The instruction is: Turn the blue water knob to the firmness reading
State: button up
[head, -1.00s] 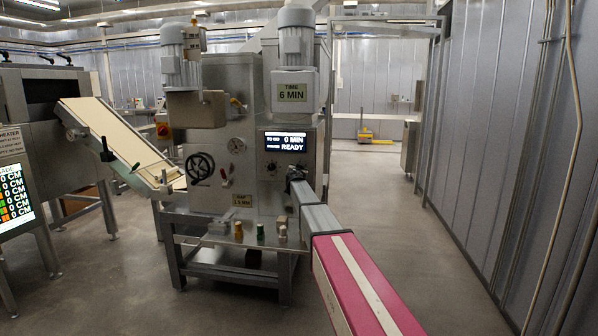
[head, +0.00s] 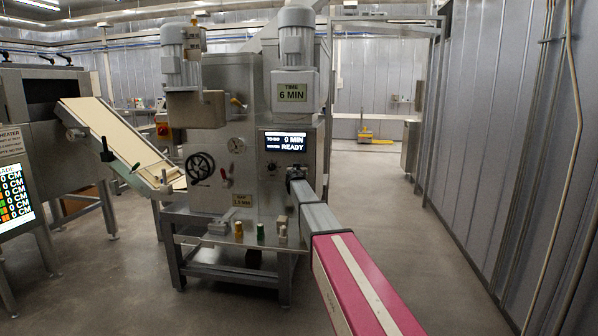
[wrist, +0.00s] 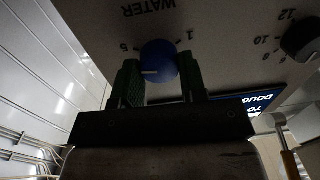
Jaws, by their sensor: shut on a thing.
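The blue water knob (wrist: 159,61) shows in the wrist view on a metal panel, below an upside-down WATER label (wrist: 148,8). Figures 1 and 5 stand on either side of it, and a pale pointer line shows on its face. My gripper (wrist: 160,80) is shut on the knob, one dark green finger on each side. The knob is hidden there by my arm. I cannot make out a firmness reading.
A black knob (wrist: 302,38) with figures up to 12 sits beside the water knob. An inclined conveyor (head: 110,135) stands at left. Open floor lies to the right.

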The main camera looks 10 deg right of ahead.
jog(key=m, duration=0.9)
jog(key=m+h, duration=0.1)
jog(key=m, duration=1.9)
jog(key=shift+f, duration=0.4)
dwell(1.0)
dwell(0.5)
jog(key=o, duration=0.9)
jog(key=shift+s, duration=0.1)
